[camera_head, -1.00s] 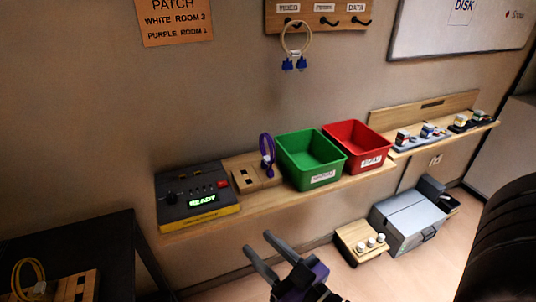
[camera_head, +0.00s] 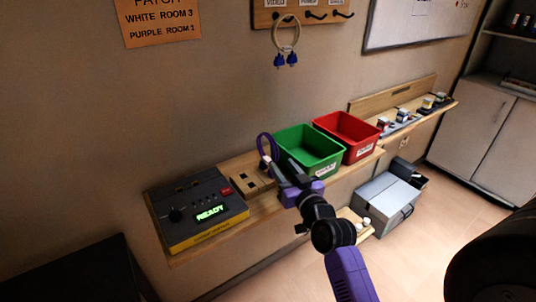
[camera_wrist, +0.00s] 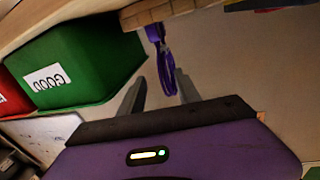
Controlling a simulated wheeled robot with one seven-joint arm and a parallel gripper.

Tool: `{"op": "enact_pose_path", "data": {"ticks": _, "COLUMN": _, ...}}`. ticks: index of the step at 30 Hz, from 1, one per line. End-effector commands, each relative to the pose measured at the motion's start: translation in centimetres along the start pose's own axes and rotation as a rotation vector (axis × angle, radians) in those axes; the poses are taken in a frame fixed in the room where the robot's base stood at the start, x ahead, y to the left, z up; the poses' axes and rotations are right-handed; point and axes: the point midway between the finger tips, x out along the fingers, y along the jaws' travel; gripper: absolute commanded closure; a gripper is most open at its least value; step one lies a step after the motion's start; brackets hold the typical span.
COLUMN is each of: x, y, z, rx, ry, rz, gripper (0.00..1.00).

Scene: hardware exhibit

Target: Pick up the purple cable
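The purple cable (camera_head: 264,143) stands as a loop at the wooden socket block (camera_head: 240,180) on the wall shelf, left of the green bin. In the wrist view, the cable (camera_wrist: 165,58) shows near the top middle, and its loop reaches toward the space between my fingertips. My gripper (camera_head: 281,163) is open, its fingers pointing at the cable from the front right. In the wrist view, the two fingers of my gripper (camera_wrist: 160,82) are apart with no contact on the cable visible. My fingers partly cover the cable's lower part in the head view.
The green bin (camera_head: 310,166) stands close right of my gripper, with the red bin (camera_head: 359,150) beyond it. A dark panel (camera_head: 195,207) reading READY sits left of the block. A white cable (camera_head: 297,37) with blue plugs hangs on the wall hooks. A grey case (camera_head: 388,207) is below.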

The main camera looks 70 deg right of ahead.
Motion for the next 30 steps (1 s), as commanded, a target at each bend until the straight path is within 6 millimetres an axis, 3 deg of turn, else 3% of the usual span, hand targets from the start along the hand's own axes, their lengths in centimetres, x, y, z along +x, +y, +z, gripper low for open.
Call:
{"op": "enact_pose_path", "data": {"ticks": 13, "x": 3.4, "y": -0.2, "z": -0.1, "rx": -0.014, "ry": -0.007, "rz": -0.003, "gripper": 0.6}}
{"op": "enact_pose_path", "data": {"ticks": 21, "x": 7.1, "y": -0.6, "z": -0.1, "rx": -0.015, "ry": -0.006, "rz": -0.002, "gripper": 0.6}}
{"op": "enact_pose_path", "data": {"ticks": 30, "x": 7.8, "y": -0.6, "z": 0.1, "rx": -0.015, "ry": -0.007, "rz": -0.002, "gripper": 0.6}}
